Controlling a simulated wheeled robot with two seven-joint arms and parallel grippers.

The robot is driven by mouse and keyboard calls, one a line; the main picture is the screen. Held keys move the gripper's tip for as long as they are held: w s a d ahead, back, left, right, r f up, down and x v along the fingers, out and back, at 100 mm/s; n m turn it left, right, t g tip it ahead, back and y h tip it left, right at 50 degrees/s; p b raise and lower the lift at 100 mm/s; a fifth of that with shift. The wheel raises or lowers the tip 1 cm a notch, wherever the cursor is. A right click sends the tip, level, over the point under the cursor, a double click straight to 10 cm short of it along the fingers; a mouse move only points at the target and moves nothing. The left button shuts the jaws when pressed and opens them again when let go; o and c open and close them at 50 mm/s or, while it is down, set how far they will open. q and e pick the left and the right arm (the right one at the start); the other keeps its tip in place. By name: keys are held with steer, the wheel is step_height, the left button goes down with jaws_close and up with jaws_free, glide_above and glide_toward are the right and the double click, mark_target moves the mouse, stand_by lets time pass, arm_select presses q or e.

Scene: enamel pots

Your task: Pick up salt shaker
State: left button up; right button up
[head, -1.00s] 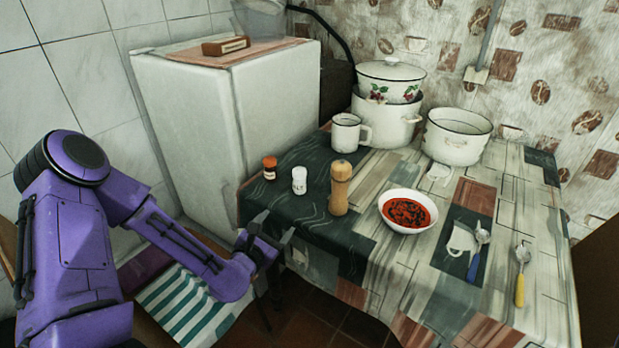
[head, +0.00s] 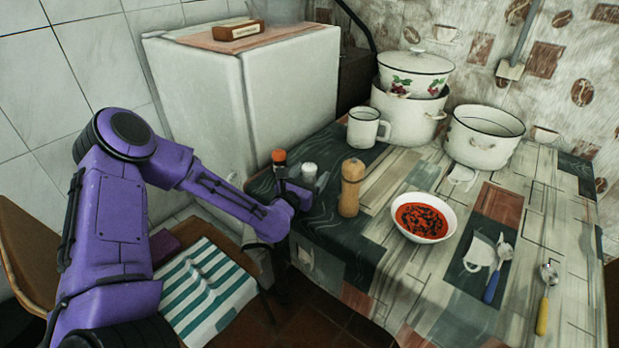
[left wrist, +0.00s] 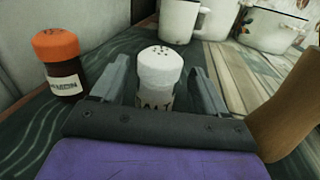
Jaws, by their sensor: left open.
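The salt shaker (head: 309,171) is a small white shaker standing upright near the table's left edge. In the left wrist view the salt shaker (left wrist: 159,72) shows its white holed cap, and its lower part is hidden by my gripper. My left gripper (head: 301,184) is open, at the table's left edge. In the left wrist view the fingers of my left gripper (left wrist: 161,84) stand on either side of the shaker, with gaps visible. My right gripper is not in view.
An orange-capped spice jar (left wrist: 60,65) stands just left of the fingers. A wooden pepper mill (head: 351,187) stands to the right. A white mug (head: 367,127), enamel pots (head: 483,137) and a soup bowl (head: 423,217) are farther off. A fridge (head: 240,95) stands behind left.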

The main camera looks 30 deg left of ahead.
arm_select(q)
steer(key=shift+w+a, duration=0.15)
steer(key=shift+w, duration=0.4)
steer(key=shift+w+a, duration=0.15)
steer(key=shift+w, duration=0.4)
steer(key=c, duration=1.1)
steer(key=shift+c, duration=0.2)
